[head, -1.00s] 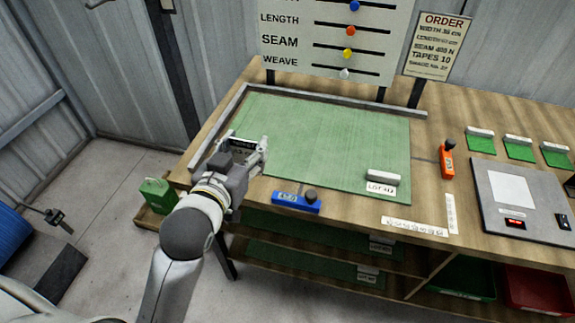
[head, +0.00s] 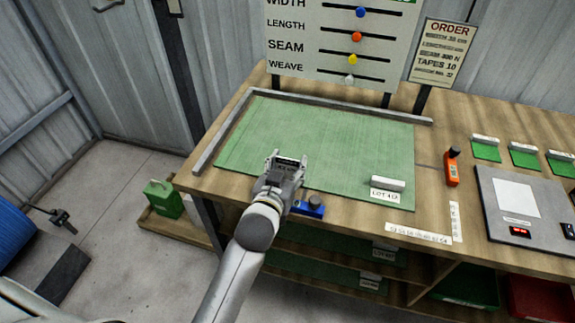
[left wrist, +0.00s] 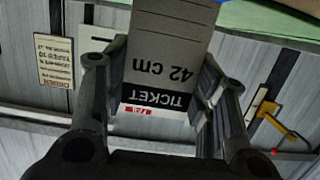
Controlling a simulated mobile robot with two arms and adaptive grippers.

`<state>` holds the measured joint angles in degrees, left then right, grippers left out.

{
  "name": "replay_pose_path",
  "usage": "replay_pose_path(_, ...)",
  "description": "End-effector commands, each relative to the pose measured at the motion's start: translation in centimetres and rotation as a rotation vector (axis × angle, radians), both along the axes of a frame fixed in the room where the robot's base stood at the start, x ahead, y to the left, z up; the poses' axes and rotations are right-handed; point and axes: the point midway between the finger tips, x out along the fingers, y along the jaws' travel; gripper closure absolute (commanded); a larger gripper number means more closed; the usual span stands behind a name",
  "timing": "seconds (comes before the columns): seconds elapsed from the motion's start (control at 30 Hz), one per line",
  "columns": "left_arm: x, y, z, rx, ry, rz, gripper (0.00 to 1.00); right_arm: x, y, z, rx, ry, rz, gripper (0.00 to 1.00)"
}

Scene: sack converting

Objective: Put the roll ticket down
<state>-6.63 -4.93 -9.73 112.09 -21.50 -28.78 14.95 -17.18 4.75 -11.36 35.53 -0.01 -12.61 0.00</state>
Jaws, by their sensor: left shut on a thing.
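The roll ticket (left wrist: 165,60) is a white card marked "TICKET" and "42 cm", upside down in the left wrist view. My left gripper (left wrist: 160,85) is shut on it, with a dark finger on each side of the card. In the head view my left gripper (head: 287,162) is over the front edge of the green sheet (head: 330,140) on the bench. There the ticket shows only as a small dark and pale patch between the fingers. I cannot tell its height above the sheet. My right gripper is not in view.
A blue device (head: 310,208) with a dark knob sits close right of my left gripper. A white "LOT" block (head: 388,184) lies on the sheet's right front. An orange tool (head: 451,168) and grey panel (head: 500,235) are further right. The sheet's middle is clear.

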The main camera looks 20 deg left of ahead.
Motion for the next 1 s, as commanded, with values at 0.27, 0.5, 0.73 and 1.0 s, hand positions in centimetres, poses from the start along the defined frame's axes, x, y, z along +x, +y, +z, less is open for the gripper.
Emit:
replay_pose_path(0.27, -0.02, 0.01, -0.26, -0.001, -0.001, 0.000, 0.57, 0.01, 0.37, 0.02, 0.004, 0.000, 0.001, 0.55)
replay_pose_path(0.5, -0.03, 0.02, -0.55, -0.001, -0.001, 0.000, 0.35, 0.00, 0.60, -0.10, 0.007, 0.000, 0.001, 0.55)
replay_pose_path(0.73, -0.03, 0.02, -0.54, -0.001, -0.001, 0.000, 0.27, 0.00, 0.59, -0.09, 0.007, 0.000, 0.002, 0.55)
replay_pose_path(1.0, -0.38, -0.01, -0.26, -0.001, 0.001, 0.000, 0.27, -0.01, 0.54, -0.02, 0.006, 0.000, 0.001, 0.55)
